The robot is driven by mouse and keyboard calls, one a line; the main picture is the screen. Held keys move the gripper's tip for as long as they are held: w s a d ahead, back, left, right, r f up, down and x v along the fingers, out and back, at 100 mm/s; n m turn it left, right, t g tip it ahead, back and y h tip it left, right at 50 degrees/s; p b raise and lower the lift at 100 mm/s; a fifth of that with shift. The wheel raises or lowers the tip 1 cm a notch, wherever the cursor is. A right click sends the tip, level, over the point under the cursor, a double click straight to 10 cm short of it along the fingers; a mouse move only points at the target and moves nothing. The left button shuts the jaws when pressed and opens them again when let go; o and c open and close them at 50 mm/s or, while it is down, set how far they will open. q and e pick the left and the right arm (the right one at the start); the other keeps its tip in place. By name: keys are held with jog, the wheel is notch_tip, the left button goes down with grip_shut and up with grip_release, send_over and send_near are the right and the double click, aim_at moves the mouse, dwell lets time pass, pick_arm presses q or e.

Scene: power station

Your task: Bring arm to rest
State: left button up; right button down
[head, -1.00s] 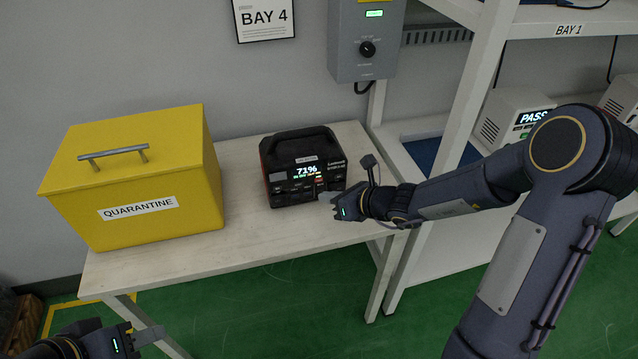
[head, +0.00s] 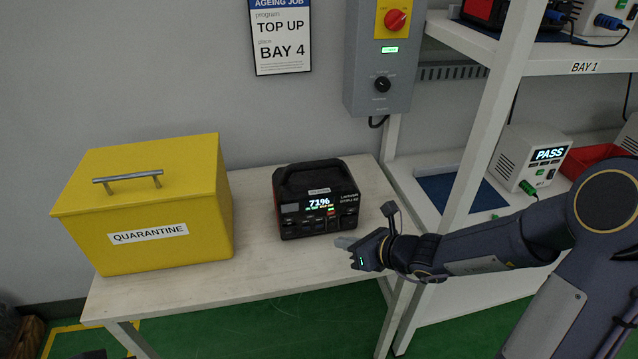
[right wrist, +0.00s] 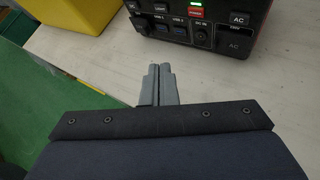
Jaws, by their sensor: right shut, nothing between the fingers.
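My right arm reaches in from the right in the head view. Its gripper (head: 343,243) is just over the table's front right part, in front of the black power station (head: 318,196), and apart from it. In the right wrist view the two grey fingers (right wrist: 159,85) are together with nothing between them. The power station stands upright on the pale table (head: 255,270), its display reading 71%; its front sockets show at the top of the right wrist view (right wrist: 200,15). My left gripper is out of the head view, apart from perhaps a dark bit at the bottom edge.
A yellow quarantine box (head: 150,205) stands on the table's left. A grey control box (head: 384,60) with a red knob hangs on the wall. A white shelf rack (head: 482,115) with a tester showing PASS (head: 535,160) stands at the right. The table's front middle is clear.

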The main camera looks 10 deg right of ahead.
jog(key=s+a+r+n+g+y+p, duration=0.2)
jog(key=s+a+r+n+p, duration=0.15)
jog(key=s+r+n, duration=0.95)
jog(key=s+d+r+n+g+h+p, duration=0.1)
jog(key=s+d+n+h+p, duration=0.3)
jog(key=s+n, duration=0.7)
jog(key=d+r+n+h, duration=0.1)
jog(key=d+n+h, duration=0.1)
jog(key=d+n, duration=0.2)
jog(key=shift+s+d+r+n+g, duration=0.15)
jog(key=shift+s+r+n+g, duration=0.25)
jog(key=shift+n, duration=0.1)
